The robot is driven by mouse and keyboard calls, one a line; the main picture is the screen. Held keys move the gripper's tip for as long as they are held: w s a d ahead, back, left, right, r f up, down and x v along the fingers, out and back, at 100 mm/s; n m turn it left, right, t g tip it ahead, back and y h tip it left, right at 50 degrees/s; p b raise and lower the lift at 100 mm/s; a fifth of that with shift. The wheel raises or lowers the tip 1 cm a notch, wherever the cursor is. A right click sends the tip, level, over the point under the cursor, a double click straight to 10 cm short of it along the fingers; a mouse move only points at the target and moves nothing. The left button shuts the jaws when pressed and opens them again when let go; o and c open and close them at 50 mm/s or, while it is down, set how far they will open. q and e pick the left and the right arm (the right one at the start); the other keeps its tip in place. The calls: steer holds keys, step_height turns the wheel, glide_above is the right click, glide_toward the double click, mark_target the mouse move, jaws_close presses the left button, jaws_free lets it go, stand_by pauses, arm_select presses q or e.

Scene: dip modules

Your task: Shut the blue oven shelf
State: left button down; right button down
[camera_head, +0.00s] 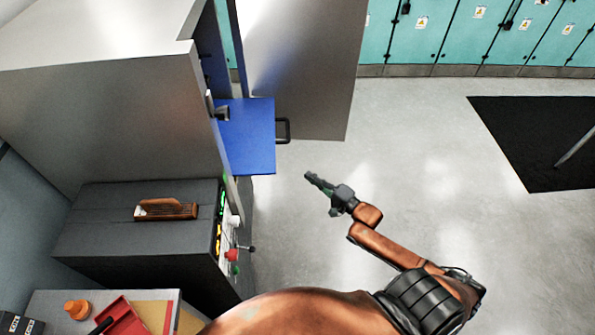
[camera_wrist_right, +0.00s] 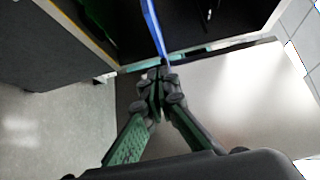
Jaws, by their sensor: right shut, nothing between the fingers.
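The blue oven shelf (camera_head: 247,140) sticks out of the grey oven (camera_head: 110,110), with a dark handle (camera_head: 287,130) on its outer edge. In the right wrist view the shelf (camera_wrist_right: 153,28) shows as a thin blue strip, nearly edge-on, just beyond the fingertips. My right gripper (camera_head: 311,177) is shut and empty, to the right of and below the shelf in the head view, apart from it. In the right wrist view its fingers (camera_wrist_right: 158,82) meet near the middle. My left gripper is not in view.
The oven's steel door (camera_head: 300,65) stands open behind the shelf. A dark control unit (camera_head: 140,235) with a brown item on top is at lower left. Teal lockers (camera_head: 460,35) line the back wall. Open floor (camera_head: 400,140) lies to the right, with a black mat (camera_head: 530,140).

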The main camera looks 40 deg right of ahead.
steer(key=a+x, duration=0.2)
steer(key=x, duration=0.9)
steer(key=shift+a, duration=0.4)
